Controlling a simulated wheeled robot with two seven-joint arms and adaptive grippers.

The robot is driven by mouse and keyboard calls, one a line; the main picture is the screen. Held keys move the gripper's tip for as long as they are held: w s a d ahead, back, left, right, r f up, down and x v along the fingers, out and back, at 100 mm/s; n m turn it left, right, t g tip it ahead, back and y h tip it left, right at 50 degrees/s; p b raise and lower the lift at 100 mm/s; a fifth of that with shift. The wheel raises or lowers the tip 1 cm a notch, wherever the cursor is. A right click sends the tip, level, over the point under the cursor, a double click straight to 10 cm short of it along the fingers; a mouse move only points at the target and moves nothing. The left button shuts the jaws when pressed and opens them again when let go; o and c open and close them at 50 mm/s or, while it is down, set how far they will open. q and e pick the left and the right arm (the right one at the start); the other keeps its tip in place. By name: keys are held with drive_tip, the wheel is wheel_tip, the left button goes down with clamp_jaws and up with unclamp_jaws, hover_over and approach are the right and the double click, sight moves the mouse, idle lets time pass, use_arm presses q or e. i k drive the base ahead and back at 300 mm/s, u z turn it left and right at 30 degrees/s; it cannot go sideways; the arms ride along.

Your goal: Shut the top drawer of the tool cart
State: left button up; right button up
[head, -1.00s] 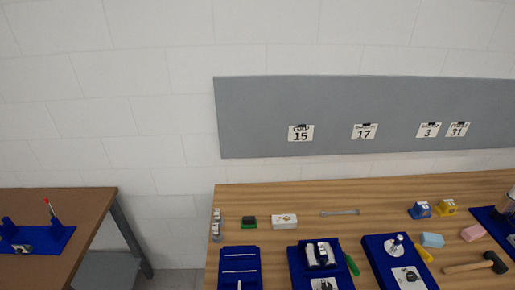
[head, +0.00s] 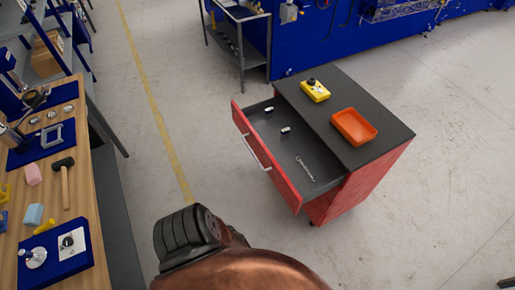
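The red tool cart (head: 368,183) with a dark top stands on the floor right of centre in the head view. Its top drawer (head: 264,153) is pulled out toward the lower left, with a pale bar handle (head: 256,150) on its red front. Inside the drawer lie two small black-and-white items (head: 286,131) and a silver wrench-like tool (head: 305,169). A copper and black part of my own arm shows at the bottom, apart from the drawer in the picture. Neither gripper is in view.
A yellow device (head: 315,90) and an orange tray (head: 354,127) sit on the cart top. A wooden workbench (head: 83,170) with tools runs along the left. A grey metal shelf cart (head: 240,45) stands behind. Open floor (head: 175,130) lies between bench and cart.

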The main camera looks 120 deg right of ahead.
sight(276, 157)
drive_tip(key=z, duration=3.8)
